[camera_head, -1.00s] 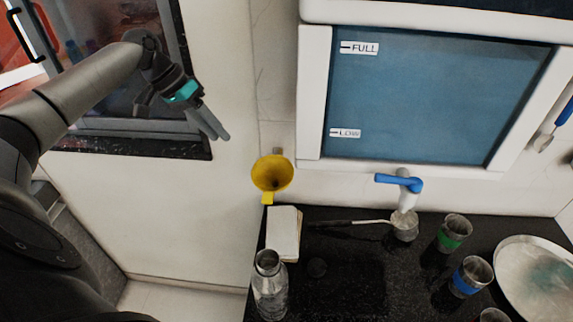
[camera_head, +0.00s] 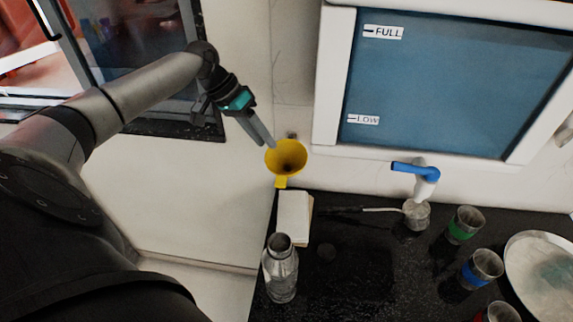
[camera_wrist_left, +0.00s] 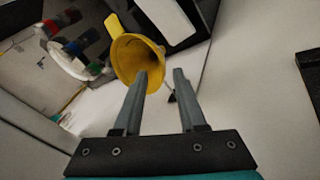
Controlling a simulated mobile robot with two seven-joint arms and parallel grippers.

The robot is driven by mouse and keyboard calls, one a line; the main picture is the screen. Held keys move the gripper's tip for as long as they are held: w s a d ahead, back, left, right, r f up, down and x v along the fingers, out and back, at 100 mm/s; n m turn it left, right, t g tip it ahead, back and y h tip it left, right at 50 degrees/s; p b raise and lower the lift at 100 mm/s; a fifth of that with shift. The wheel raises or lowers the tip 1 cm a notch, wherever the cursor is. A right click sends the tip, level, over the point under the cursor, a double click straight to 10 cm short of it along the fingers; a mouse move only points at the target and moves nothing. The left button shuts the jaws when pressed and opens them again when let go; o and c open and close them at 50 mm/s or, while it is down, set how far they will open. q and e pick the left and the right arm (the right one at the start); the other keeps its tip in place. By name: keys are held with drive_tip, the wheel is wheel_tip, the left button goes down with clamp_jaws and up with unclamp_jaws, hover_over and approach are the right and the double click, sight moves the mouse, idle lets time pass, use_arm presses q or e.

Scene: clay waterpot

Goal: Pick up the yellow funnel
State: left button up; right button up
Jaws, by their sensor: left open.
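The yellow funnel (camera_head: 288,158) is at the wall beside the water tank, above the counter's left end, with its wide mouth facing up and its tab toward the counter. In the left wrist view the funnel (camera_wrist_left: 130,62) is just beyond the fingers. My left gripper (camera_head: 271,143) is close to the funnel's upper left rim. In the left wrist view the left gripper (camera_wrist_left: 160,75) is open, with one finger overlapping the funnel's mouth and the other to the right of the rim. Whether a finger touches the funnel I cannot tell. My right gripper is not in view.
A white block (camera_head: 294,216) and a clear bottle (camera_head: 281,268) stand on the dark counter below the funnel. A blue-handled tap (camera_head: 415,170) is under the tank (camera_head: 440,80). Banded cups (camera_head: 465,225) and a round plate (camera_head: 545,270) are at the right.

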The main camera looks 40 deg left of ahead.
sight(270, 150)
use_arm(q)
drive_tip(key=x, duration=0.3)
drive_tip(key=shift+w+d+f, duration=0.15)
drive_tip(key=shift+d+f, duration=0.05)
drive_tip(key=shift+f, duration=0.05)
clamp_jaws()
drive_tip(key=shift+f, duration=0.2)
idle(1.0)
